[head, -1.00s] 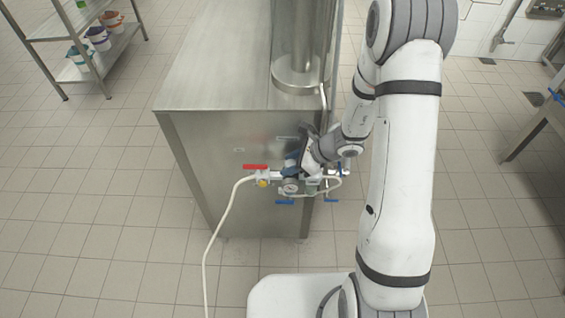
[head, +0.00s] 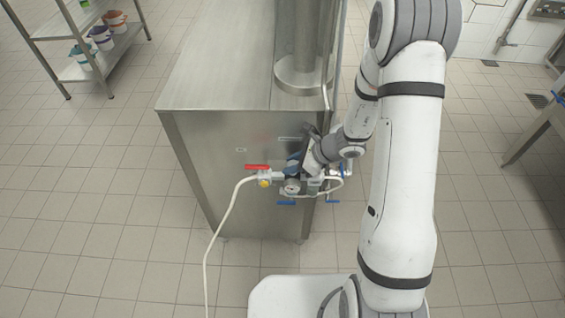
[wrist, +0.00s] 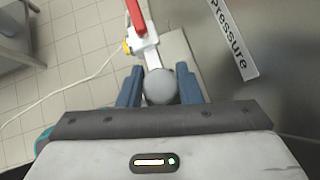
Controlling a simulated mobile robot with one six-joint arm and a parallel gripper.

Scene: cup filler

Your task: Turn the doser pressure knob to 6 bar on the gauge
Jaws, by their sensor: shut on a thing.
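The doser pressure knob (wrist: 160,88) is a round grey knob in the wrist view, between the two blue fingers of my gripper (wrist: 159,86). My gripper is shut on it. In the head view my gripper (head: 294,170) is at the valve assembly on the front of the steel machine. The round pressure gauge (head: 292,186) shows just below my gripper in the head view. Its dial is too small to read. The gauge is not visible in the wrist view.
A red-handled valve (head: 257,168) with a white hose (head: 222,226) is left of the gripper. A "Pressure" label (wrist: 233,38) is on the steel panel (head: 215,190). The floor in front is clear apart from the hose.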

